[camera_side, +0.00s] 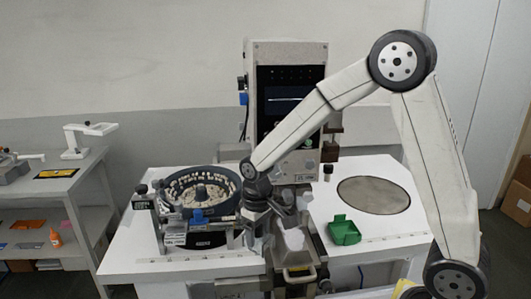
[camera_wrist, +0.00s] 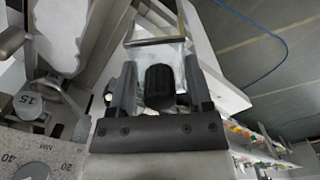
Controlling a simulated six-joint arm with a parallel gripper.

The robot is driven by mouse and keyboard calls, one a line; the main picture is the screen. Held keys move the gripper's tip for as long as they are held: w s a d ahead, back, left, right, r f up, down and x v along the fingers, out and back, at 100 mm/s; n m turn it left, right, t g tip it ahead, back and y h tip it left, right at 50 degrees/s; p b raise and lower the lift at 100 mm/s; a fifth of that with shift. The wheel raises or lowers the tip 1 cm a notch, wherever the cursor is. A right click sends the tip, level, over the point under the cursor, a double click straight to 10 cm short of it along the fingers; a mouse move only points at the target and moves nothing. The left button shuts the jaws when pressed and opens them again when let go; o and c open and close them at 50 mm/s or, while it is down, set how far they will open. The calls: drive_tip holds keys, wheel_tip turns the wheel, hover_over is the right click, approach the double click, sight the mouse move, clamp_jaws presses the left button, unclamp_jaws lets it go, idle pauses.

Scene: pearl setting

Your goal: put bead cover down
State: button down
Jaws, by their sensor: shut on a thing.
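My gripper (camera_side: 281,208) is low over the front middle of the white bench, above the metal chute or tray (camera_side: 297,270). In the wrist view, my gripper's two dark fingers (camera_wrist: 160,78) stand on either side of a black ribbed knob (camera_wrist: 160,90). The knob seems to belong to the bead cover, a pale, partly see-through piece (camera_wrist: 152,54) that shows behind it. Its outline is largely hidden by the fingers. My gripper is shut on this piece. I cannot tell whether the cover touches what is below it.
A round bowl feeder (camera_side: 200,188) with pale beads stands left of my gripper. An open green box (camera_side: 344,231) lies to the right, near a round grey plate (camera_side: 373,195). A tall machine column (camera_side: 290,95) rises behind. The bench's right part is mostly free.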

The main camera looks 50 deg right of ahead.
drive_tip(key=r, duration=0.7)
drive_tip(key=shift+s+d+r, duration=0.1)
drive_tip(key=shift+d+r, duration=0.15)
drive_tip(key=shift+r, duration=0.15)
drive_tip(key=s+d+m, duration=0.3)
drive_tip(key=s+d, duration=0.4)
drive_tip(key=d, duration=0.3)
drive_tip(key=s+d+m, duration=0.3)
drive_tip(key=s+d, duration=0.5)
drive_tip(key=d, duration=0.3)
drive_tip(key=s+d+f+m, duration=0.1)
drive_tip(key=s+d+m, duration=0.25)
drive_tip(key=s, duration=0.85)
drive_tip(key=shift+n, duration=0.25)
drive_tip(key=shift+w+d+f, duration=0.1)
drive_tip(key=shift+w+f, duration=0.05)
drive_tip(key=shift+f, duration=0.95)
drive_tip(key=shift+w+d+f, duration=0.1)
drive_tip(key=shift+w+f, duration=0.05)
drive_tip(key=shift+f, duration=0.95)
drive_tip(key=shift+d, duration=0.1)
drive_tip(key=w+d+f, duration=0.8)
drive_tip(key=d, duration=0.1)
drive_tip(key=shift+w+d+f, duration=0.1)
drive_tip(key=shift+w+f, duration=0.15)
drive_tip(key=shift+w+d+f, duration=0.25)
drive_tip(key=shift+d+f, duration=0.05)
drive_tip(key=shift+f, duration=0.1)
